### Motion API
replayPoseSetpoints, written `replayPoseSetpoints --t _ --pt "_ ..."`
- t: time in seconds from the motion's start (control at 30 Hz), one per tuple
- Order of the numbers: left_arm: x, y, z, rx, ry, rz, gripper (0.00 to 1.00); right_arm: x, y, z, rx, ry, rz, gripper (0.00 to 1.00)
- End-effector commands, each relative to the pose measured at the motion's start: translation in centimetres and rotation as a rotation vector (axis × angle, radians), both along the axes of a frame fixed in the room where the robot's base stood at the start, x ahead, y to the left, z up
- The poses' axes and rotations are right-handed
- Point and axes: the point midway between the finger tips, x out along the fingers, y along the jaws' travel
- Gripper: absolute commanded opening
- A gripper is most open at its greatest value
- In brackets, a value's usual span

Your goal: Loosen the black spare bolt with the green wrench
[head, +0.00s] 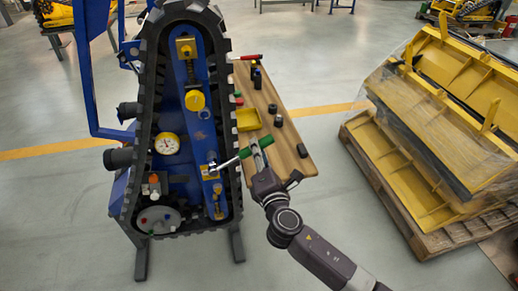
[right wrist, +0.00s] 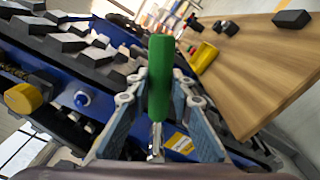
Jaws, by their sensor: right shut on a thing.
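My right gripper (head: 261,152) is shut on the green wrench. The wrench's green handle (head: 254,149) points toward the wooden table, and its metal shaft (head: 229,162) reaches left over the track to a small yellow plate (head: 209,172) on the blue carrier. In the right wrist view, the green handle (right wrist: 160,78) stands between the two fingers of my right gripper (right wrist: 157,92). The wrench's head is over the yellow plate; whether it sits on a bolt there is too small to tell. I cannot clearly pick out the black spare bolt. My left gripper is not in view.
The tracked carrier's black track (head: 143,110) surrounds a gauge (head: 166,144) and yellow knob (head: 195,100). The wooden table (head: 285,150) holds a yellow tray (head: 248,119), a red-handled tool (head: 249,57) and several black parts. A pallet (head: 400,205) with yellow parts stands right.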

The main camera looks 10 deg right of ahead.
Motion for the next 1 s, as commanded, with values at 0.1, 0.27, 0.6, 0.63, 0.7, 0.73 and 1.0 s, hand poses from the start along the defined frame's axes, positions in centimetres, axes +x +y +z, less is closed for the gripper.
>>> replayPoseSetpoints --t 0.1,0.27,0.6,0.63,0.7,0.73,1.0 --pt "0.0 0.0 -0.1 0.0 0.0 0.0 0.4 0.0 0.0 0.1 0.002 -0.003 0.001 0.0" --pt "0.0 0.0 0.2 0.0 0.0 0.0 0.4 0.0 0.1 0.3 -0.004 -0.003 0.001 0.0" --pt "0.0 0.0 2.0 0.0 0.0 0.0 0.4 0.0 0.7 1.5 -0.087 -0.002 0.0 0.0" --pt "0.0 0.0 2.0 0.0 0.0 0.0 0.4 0.0 0.8 1.5 -0.093 -0.002 0.0 0.0" --pt "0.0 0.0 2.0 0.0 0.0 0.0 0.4 0.0 0.8 1.5 -0.099 -0.002 0.0 0.0" --pt "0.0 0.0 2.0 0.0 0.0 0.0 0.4 0.0 0.8 1.5 -0.099 -0.002 0.0 0.0" --pt "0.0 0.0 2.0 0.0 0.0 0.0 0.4 0.0 0.9 1.5 -0.101 -0.003 0.001 0.0"
